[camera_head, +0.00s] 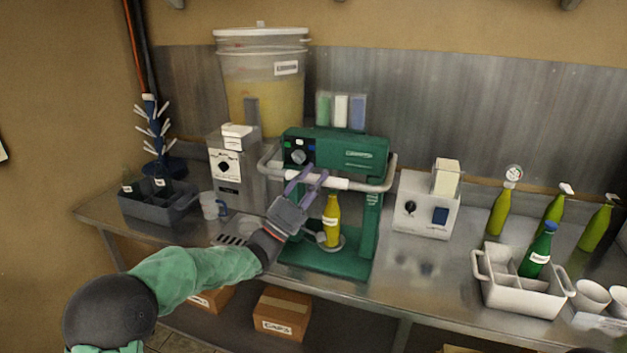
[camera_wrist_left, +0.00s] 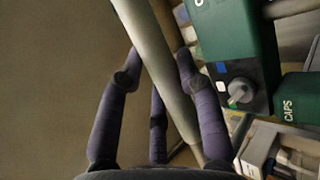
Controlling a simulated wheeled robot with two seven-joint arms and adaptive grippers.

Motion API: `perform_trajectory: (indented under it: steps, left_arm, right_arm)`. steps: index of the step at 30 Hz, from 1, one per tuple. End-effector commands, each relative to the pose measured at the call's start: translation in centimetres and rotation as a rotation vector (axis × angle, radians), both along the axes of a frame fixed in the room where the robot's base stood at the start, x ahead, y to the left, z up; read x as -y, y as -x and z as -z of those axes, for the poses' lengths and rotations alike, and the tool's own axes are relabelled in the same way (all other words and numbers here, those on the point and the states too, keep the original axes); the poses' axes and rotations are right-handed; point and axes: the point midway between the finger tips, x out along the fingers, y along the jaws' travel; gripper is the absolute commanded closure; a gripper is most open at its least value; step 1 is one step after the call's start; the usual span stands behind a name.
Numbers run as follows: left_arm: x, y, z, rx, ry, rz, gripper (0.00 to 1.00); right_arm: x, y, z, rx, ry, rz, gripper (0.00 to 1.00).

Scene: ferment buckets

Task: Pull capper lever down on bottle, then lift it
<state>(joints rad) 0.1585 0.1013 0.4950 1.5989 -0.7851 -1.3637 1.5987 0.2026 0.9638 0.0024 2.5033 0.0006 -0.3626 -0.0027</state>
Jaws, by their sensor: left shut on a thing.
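The green bottle capper (camera_head: 365,152) stands on the steel counter. Its lever is a pale U-shaped bar (camera_head: 335,184) across the front, below the top of the green housing. A yellow bottle (camera_head: 332,212) stands upright on the capper's round plate, under the lever. My left gripper (camera_head: 308,180) is shut on the left part of the lever's crossbar. In the left wrist view the bar (camera_wrist_left: 153,50) runs between the purple fingers of this gripper (camera_wrist_left: 158,62). The fingers and hand hide part of the bar and of the capper's left side. My right gripper is not in view.
Left of the capper are a steel machine (camera_head: 222,165), a mug (camera_head: 210,206) and a dark crate (camera_head: 150,205). Right of it are a white box device (camera_head: 425,208), several green bottles and a pale bottle crate (camera_head: 515,300). The counter (camera_head: 420,275) is bare before the white device.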

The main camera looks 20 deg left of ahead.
Motion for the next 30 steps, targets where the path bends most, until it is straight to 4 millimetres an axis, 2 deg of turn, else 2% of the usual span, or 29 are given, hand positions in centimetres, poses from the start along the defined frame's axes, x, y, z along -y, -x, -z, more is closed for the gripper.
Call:
perform_trajectory:
  steps: [1, 9, 10, 12, 13, 24, 30]
  left_arm:
    - [0.1, -0.1, 0.7, -0.013, -0.001, 0.002, 1.0]
    - [0.2, -0.1, 0.7, -0.015, -0.001, 0.002, 1.0]
    - [0.2, -0.1, 0.7, -0.015, -0.001, 0.002, 0.62]
    - [0.2, -0.1, 0.7, -0.015, -0.001, 0.002, 0.42]
    - [0.2, -0.1, 0.7, -0.015, -0.001, 0.002, 0.4]
    - [0.0, 0.0, 0.4, -0.007, -0.001, 0.001, 0.4]
    - [-0.8, 1.2, 1.4, -0.007, 0.001, 0.0, 0.4]
  right_arm:
    - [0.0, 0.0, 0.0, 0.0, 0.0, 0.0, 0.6]
    - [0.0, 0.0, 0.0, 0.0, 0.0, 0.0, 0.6]
    - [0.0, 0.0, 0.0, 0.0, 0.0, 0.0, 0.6]
    - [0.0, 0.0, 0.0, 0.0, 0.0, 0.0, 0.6]
    - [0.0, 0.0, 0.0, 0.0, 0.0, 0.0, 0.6]
    - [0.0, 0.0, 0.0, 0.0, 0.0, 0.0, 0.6]
    - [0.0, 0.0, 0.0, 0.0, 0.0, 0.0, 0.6]
